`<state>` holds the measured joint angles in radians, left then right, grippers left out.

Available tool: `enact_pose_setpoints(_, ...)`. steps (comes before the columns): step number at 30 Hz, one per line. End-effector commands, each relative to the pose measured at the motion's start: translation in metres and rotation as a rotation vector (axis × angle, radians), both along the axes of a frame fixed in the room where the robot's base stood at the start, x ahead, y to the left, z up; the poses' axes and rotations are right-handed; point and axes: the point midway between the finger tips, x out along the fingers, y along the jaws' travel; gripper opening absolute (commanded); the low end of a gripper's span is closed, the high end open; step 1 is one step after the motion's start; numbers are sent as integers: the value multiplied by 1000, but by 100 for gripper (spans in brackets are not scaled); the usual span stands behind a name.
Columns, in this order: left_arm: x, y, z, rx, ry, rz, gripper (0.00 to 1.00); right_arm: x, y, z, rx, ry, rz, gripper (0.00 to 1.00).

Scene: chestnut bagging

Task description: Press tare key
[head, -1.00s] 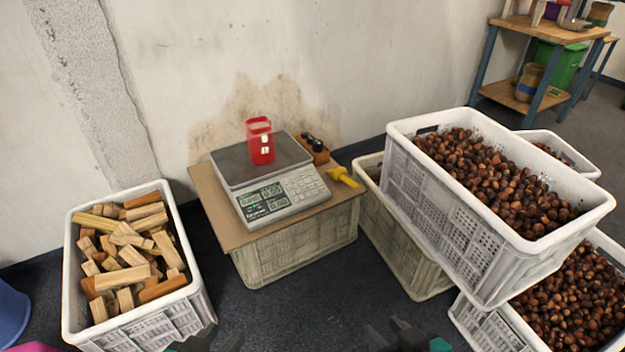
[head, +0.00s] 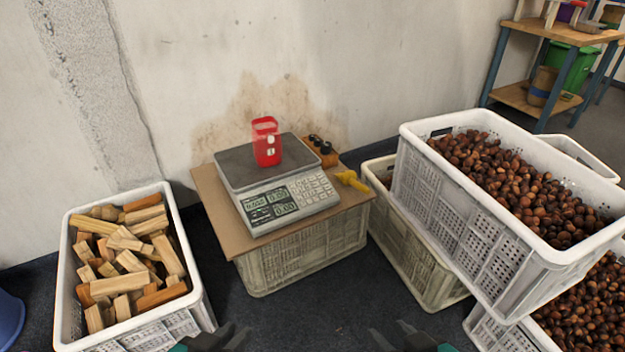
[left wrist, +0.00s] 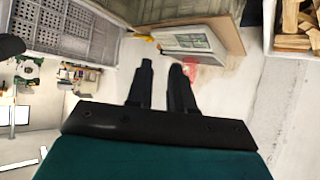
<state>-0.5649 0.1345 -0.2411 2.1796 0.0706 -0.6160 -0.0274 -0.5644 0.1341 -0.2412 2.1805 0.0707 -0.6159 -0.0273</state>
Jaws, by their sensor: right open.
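The scale (head: 290,203) sits on a cardboard sheet over a crate, with lit displays and a keypad (head: 312,188) on its sloped front. The tare key is too small to pick out. A red container (head: 266,143) stands on the weighing plate. My left gripper (head: 233,335) is at the bottom edge of the head view, empty and open, in front of and below the scale. In the left wrist view its fingers (left wrist: 161,68) are apart, with the scale (left wrist: 188,42) beyond them. My right gripper (head: 391,333) is open and empty, also at the bottom edge.
A crate of wood blocks (head: 66,275) stands left. Stacked chestnut crates (head: 470,235) stand right. A yellow tool (head: 351,181) and a small wooden block with black knobs (head: 322,152) lie beside the scale. Dark floor (head: 310,315) is free in front.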

Motion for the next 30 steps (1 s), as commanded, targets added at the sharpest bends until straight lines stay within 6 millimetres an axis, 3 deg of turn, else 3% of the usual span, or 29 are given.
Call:
enact_pose_setpoints(6, 0, 0, 0, 0, 0, 0, 0, 0, 0, 0, -1, 1, -1, 43)
enact_pose_setpoints(30, 0, 1, -1, 2, 2, 2, 0, 0, -1, -2, -2, 3, -1, 43)
